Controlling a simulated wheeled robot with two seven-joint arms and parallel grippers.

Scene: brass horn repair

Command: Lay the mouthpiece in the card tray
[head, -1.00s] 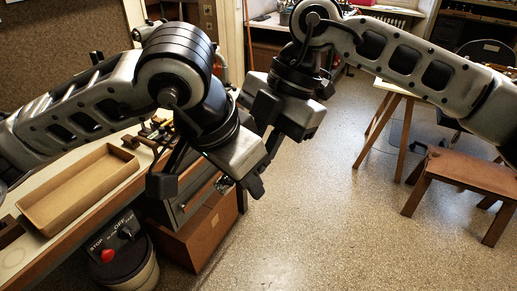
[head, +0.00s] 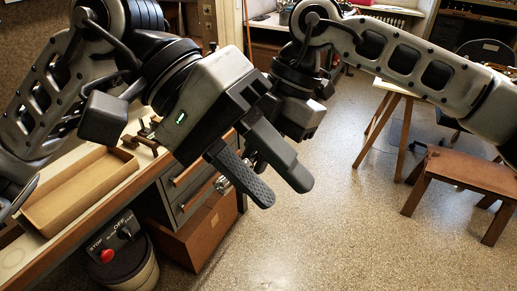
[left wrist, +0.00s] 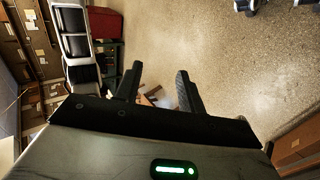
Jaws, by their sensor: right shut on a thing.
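The card tray (head: 82,190), shallow, tan and empty where visible, lies on the bench at the left of the head view. My left gripper (head: 281,193) is in front, out over the floor to the right of the bench, its two dark fingers apart and nothing between them. It also shows open in the left wrist view (left wrist: 157,82). My right gripper (head: 258,162) is behind it, its fingers mostly hidden. A small silvery piece (head: 222,184), apparently the mouthpiece, shows at its tips, partly covered by my left finger.
Small dark tools (head: 146,138) lie behind the tray. A control box with a red stop button (head: 107,256) is at the bench front. Drawers and a brown box (head: 207,232) stand under the bench. A wooden stool (head: 465,175) is at right; open floor lies between.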

